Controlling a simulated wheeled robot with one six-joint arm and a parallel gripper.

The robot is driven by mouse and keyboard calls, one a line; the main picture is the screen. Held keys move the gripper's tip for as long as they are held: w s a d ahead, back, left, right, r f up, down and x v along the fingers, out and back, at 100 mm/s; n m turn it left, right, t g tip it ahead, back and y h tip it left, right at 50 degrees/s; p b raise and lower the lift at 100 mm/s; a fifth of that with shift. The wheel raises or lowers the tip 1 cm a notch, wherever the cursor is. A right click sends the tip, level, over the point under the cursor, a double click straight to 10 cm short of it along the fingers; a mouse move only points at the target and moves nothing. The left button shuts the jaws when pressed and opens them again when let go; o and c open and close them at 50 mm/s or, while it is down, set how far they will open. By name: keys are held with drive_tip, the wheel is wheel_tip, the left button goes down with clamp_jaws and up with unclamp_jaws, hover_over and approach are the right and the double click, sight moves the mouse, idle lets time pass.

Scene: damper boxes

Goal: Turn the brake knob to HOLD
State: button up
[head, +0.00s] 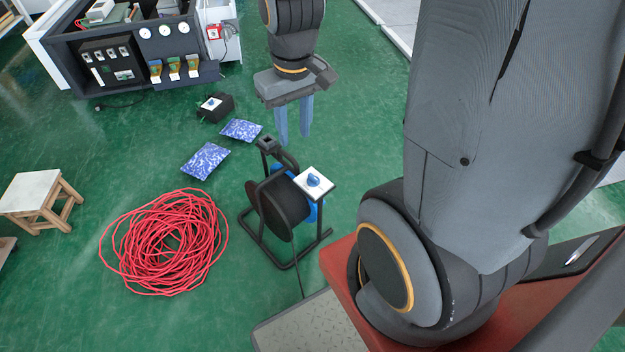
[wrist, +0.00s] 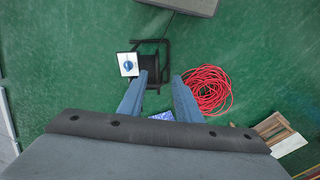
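A blue knob (head: 314,180) sits on a white square plate (head: 303,188) at the top of a black cable reel stand (head: 277,207) on the floor. The knob also shows in the wrist view (wrist: 129,65), on its white plate (wrist: 123,71), up and left of my fingers. The markings on the plate are too small to read. My gripper (head: 293,122) has two blue fingers, spread apart with nothing between them. It hangs above and behind the reel in the head view, apart from the knob.
A coil of red cable (head: 166,240) lies left of the reel. Two blue speckled bags (head: 206,161) and a small black box with a knob (head: 215,107) lie behind. A wooden stool (head: 42,195) stands far left, a dark equipment cabinet (head: 72,85) at the back.

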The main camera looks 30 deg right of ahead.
drive_tip(key=w+d+f+n+b, duration=0.1)
drive_tip(key=w+d+f+b, duration=0.25)
drive_tip(key=f+b, duration=0.35)
drive_tip(key=w+d+f+b, duration=0.3)
drive_tip(key=w+f+b, duration=0.25)
drive_tip(key=f, duration=0.35)
drive_tip(key=n+g+b, duration=0.1)
drive_tip(key=b, duration=1.4)
hover_over(314, 177)
wheel_tip(314, 177, down, 17)
drive_tip(key=shift+f, duration=0.1)
drive_tip(key=shift+f+b, duration=1.15)
drive_tip(key=shift+f, duration=2.75)
clamp_jaws()
